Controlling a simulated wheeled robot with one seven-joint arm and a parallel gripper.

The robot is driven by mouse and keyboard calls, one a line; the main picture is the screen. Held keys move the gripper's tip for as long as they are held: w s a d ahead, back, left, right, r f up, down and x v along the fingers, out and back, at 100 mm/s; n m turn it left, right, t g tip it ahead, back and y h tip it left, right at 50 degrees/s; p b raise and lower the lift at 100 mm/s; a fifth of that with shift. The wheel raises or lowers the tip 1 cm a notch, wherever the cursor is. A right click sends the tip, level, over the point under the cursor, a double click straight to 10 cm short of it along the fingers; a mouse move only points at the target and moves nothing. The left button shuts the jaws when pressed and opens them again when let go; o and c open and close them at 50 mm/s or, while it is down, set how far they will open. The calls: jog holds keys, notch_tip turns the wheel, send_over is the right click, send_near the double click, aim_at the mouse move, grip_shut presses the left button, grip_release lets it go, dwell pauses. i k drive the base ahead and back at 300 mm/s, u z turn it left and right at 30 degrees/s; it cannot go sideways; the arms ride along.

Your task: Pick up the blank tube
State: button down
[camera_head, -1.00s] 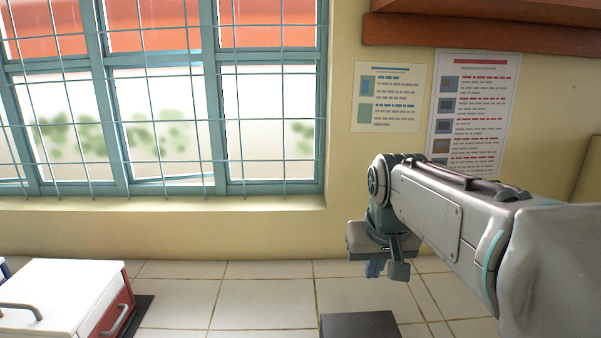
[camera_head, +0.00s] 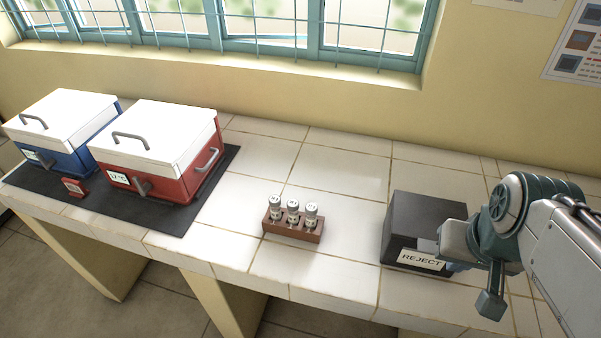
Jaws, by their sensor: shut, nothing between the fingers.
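Three small capped tubes stand upright side by side in a brown rack on the tiled bench: a left tube (camera_head: 276,207), a middle tube (camera_head: 292,212) and a right tube (camera_head: 311,215). Their caps are pale with small dark marks. The labels are too small to tell which tube is blank. The rack (camera_head: 294,232) is near the bench's front edge. My gripper (camera_head: 466,277) is shut and empty, to the right of the rack, in front of the dark box's right side. The fingers are partly hidden by the wrist.
A dark box (camera_head: 425,212) labelled REJECT stands right of the rack. A red box (camera_head: 165,160) and a blue box (camera_head: 62,130), both with white lids, sit on a dark mat (camera_head: 215,183) at left, with a small red device (camera_head: 75,187). Bench between mat and rack is clear.

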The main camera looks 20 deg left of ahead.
aim_at(292, 204)
jog(key=z, duration=0.7)
jog(key=k, duration=0.4)
jog(key=u, duration=1.75)
